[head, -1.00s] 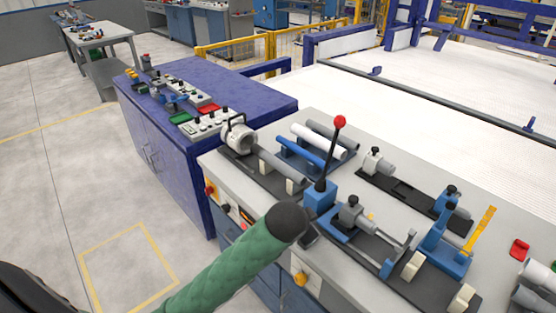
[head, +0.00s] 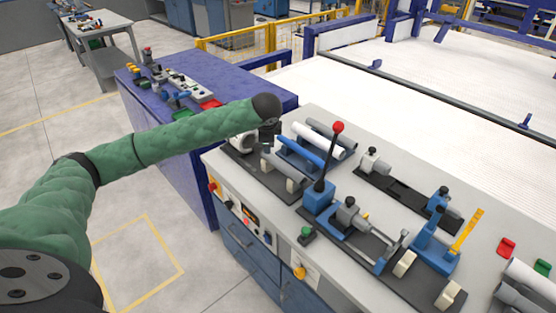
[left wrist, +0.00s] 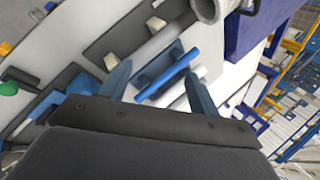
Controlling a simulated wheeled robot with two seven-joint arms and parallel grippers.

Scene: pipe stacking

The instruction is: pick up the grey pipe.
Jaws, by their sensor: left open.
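A grey pipe (head: 284,164) lies in the holder with the round clamp (head: 243,142) at the bench's left end. In the left wrist view this grey pipe (left wrist: 158,44) lies beyond my fingers, alongside a blue pipe (left wrist: 166,76) and a white pipe (left wrist: 190,80). A darker grey pipe (head: 333,132) lies in the rack behind the white one. My left gripper (head: 267,150) is above the left end of the bench, near the clamp. In the wrist view it is open, with nothing seen held between its fingers. My right gripper is not in view.
A lever with a red knob (head: 338,127) stands up right of the rack. Blue clamps and a yellow upright part (head: 467,229) stand farther right. A blue cabinet (head: 160,125) stands left of the bench.

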